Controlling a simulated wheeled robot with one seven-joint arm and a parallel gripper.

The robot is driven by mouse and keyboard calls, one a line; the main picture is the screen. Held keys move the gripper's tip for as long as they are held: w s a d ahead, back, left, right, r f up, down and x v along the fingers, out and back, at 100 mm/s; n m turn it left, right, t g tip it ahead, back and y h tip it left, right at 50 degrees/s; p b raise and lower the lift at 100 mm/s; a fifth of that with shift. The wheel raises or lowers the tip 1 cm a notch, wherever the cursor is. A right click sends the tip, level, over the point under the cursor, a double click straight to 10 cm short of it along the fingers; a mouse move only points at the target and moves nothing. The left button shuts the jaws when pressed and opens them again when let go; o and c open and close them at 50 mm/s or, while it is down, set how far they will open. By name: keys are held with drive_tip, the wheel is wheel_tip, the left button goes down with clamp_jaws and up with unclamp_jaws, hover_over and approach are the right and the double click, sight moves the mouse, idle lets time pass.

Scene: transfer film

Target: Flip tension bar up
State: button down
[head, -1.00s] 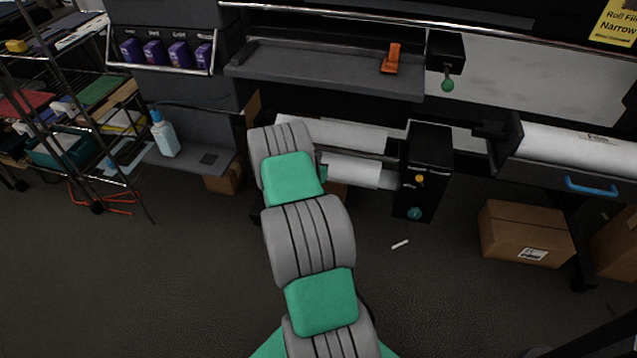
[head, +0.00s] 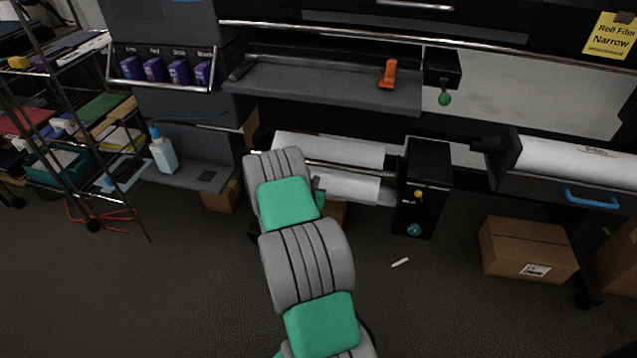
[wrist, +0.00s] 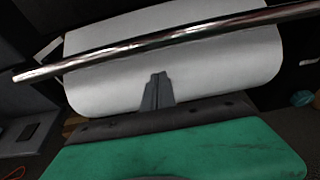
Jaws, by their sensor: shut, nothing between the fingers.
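The tension bar (wrist: 170,40) is a shiny metal rod that runs across the wrist view, rising to the right in front of a white film roll (wrist: 110,88). In the head view the bar (head: 352,169) crosses between the white rolls, left of a black control box (head: 424,182). My gripper (wrist: 158,76) is shut and empty. In the wrist view its narrow fingertips show below the bar, apart from it in the picture, against the white roll. How far the fingertips are from the bar in depth is hard to tell. In the head view my arm hides most of the gripper.
A grey tray (head: 325,89) with an orange piece (head: 388,74) sits above the rolls. A green-tipped lever (head: 444,98) hangs at its right. A wire shelf (head: 75,140) and a bottle (head: 162,151) stand left. A cardboard box (head: 527,249) lies right; the floor between is mostly clear.

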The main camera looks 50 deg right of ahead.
drive_tip(key=s+a+r+p, duration=0.2)
drive_tip(key=s+a+r, duration=0.1)
drive_tip(key=a+r, duration=0.2)
wheel_tip(320, 180, up, 2)
drive_tip(key=shift+a+r, duration=0.1)
drive_tip(key=shift+a, duration=0.3)
